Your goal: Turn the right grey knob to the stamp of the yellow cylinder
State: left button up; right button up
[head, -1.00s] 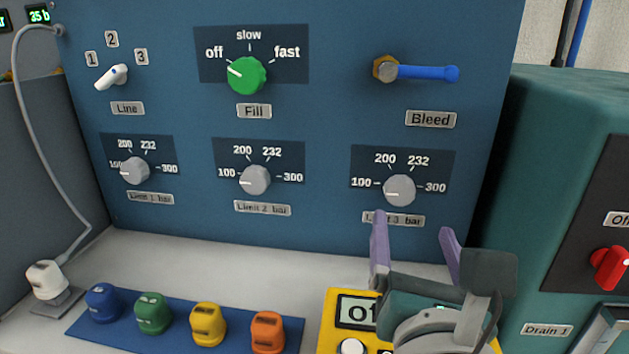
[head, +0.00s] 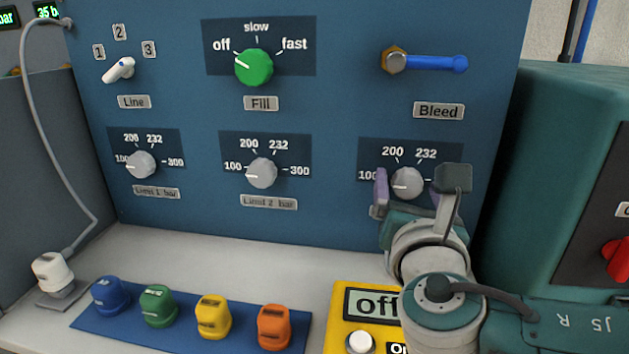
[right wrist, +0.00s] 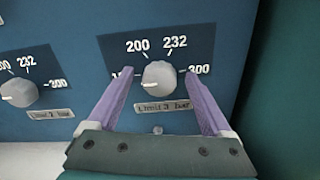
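The right grey knob (head: 407,183), labelled Limit 3 bar, sits on the blue panel with marks 100, 200, 232 and 300. Its white pointer line points left, toward 100. It also shows in the right wrist view (right wrist: 159,77). My right gripper (right wrist: 160,82) is open, with one purple finger on each side of the knob; I cannot tell whether they touch it. The gripper (head: 412,188) partly covers the knob's label and scale in the head view. The yellow cylinder (head: 213,317) stands on the blue mat; its stamp is too small to read. My left gripper is not in view.
Two more grey knobs (head: 140,165) (head: 262,172) are to the left. A green Fill knob (head: 254,67) and blue Bleed lever (head: 430,63) are above. Blue, green and orange cylinders (head: 274,327) share the mat (head: 92,322). A teal cabinet (head: 535,150) stands close on the right.

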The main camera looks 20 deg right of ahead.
grip_shut()
dwell(0.5)
jog(key=shift+m, duration=0.3)
jog(key=shift+f+m+b, duration=0.1)
jog(key=shift+m+b, duration=0.4)
jog(key=shift+m, duration=0.4)
jog(key=m+b, duration=0.1)
jog(key=m, duration=0.2)
jog(key=shift+m+b, duration=0.3)
jog(key=m+b, duration=0.2)
jog(key=m, duration=0.2)
jog(key=shift+d+f, duration=0.1)
jog(key=shift+m+b, duration=0.55)
jog(key=shift+m, duration=0.25)
